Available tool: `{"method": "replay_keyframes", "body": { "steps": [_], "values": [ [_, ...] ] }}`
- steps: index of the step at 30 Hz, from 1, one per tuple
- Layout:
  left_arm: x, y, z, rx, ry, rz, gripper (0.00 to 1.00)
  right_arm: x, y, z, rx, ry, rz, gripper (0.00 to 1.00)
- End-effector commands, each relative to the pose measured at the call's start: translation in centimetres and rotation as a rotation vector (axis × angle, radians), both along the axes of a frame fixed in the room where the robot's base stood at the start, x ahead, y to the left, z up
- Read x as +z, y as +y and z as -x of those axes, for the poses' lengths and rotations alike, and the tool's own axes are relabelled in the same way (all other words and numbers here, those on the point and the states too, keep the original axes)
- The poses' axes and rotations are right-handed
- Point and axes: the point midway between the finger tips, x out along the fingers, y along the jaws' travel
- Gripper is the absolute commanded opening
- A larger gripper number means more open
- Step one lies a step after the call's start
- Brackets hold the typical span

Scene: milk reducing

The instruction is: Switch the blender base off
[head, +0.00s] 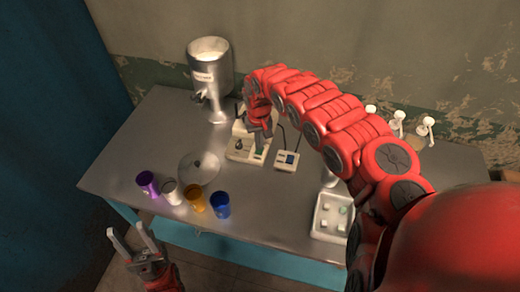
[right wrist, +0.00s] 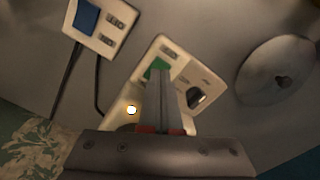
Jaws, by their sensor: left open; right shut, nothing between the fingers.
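The cream blender base (head: 240,153) stands on the metal table, with a green switch (head: 259,150) and a dark round part on top. In the right wrist view the base (right wrist: 170,48) shows its green switch (right wrist: 155,68) and a bright lit spot (right wrist: 131,110). My right gripper (head: 265,135) is shut and empty over the base. In the right wrist view its fingertips (right wrist: 160,80) overlap the edge of the green switch; contact cannot be told. My left gripper (head: 126,230) is open and empty, off the table's front left edge.
A smaller cream box with a blue switch (head: 287,159) sits to the right. A round metal lid (head: 199,168), several coloured cups (head: 194,197) and a steel dispenser (head: 209,75) are near. A white tray (head: 318,232) stands at the right front.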

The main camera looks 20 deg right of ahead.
Motion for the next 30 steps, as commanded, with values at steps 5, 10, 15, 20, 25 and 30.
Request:
{"method": "replay_keyframes", "body": {
  "steps": [5,10,15,20,25,30],
  "values": [
    [-0.2,0.0,0.0,0.000,0.000,0.000,0.50,-0.3,0.0,0.0,0.000,0.000,0.000,0.00],
    [-0.4,0.0,0.0,0.000,0.000,0.000,0.50,-0.6,0.0,0.0,0.000,0.000,0.000,0.00],
    [-0.6,0.0,0.0,0.000,0.000,0.000,0.50,-0.8,0.0,0.0,0.000,0.000,0.000,0.00],
    [-0.8,0.0,0.0,0.000,0.000,0.000,0.50,-1.1,0.0,0.0,0.000,0.000,0.000,0.00],
    [-0.9,0.0,0.0,0.000,0.000,0.000,0.50,-1.3,0.0,0.0,0.000,0.000,0.000,0.00],
    [-1.1,0.0,0.0,0.000,0.000,0.000,0.50,-1.6,0.0,0.0,0.000,0.000,0.000,0.00]
  ]
}}
